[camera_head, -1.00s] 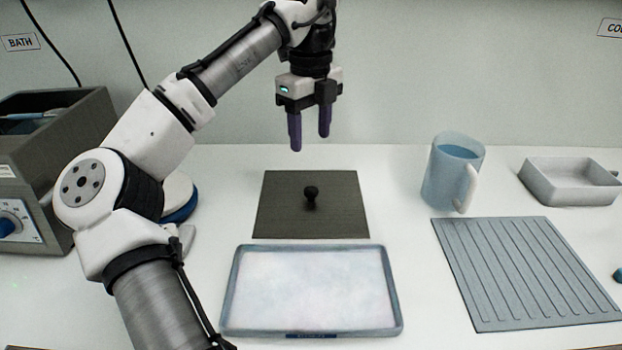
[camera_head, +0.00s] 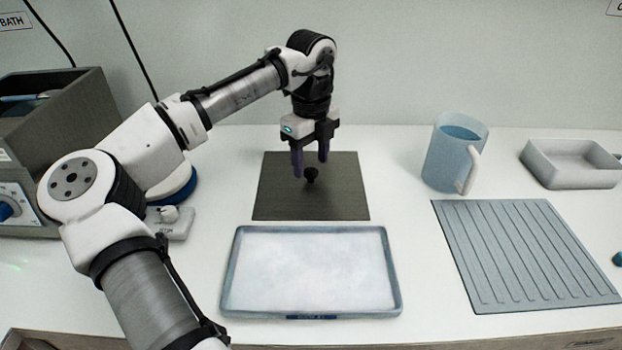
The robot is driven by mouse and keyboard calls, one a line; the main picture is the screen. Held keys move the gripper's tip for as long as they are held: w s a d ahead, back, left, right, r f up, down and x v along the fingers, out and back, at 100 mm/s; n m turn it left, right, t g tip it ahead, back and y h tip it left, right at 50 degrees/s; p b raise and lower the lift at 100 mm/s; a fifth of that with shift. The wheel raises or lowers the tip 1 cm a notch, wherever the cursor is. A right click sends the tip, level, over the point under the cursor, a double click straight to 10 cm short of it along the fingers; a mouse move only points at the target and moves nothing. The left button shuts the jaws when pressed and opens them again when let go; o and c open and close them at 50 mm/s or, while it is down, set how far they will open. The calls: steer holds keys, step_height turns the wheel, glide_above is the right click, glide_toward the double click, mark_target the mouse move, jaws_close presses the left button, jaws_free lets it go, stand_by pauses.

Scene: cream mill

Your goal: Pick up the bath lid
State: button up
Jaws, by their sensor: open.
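The bath lid (camera_head: 340,200) is a flat dark grey square plate with a small black knob (camera_head: 311,175) at its middle. It lies on the white counter behind the tray. My gripper (camera_head: 310,170) points down over the lid, with its two purple fingers apart and empty. The fingertips are close to the knob, which shows between and just below them. I cannot tell whether the fingers touch the knob.
A pale tray (camera_head: 228,285) lies in front of the lid. To the right are a blue jug (camera_head: 445,160), a grey pan (camera_head: 545,172) and a ribbed mat (camera_head: 520,255). The grey bath box (camera_head: 75,110) stands at the left, with a round blue-and-white item behind my arm.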

steer(key=shift+f, duration=1.15)
steer(key=c, duration=0.9)
steer(key=shift+c, duration=0.5)
steer(key=shift+r, duration=0.15)
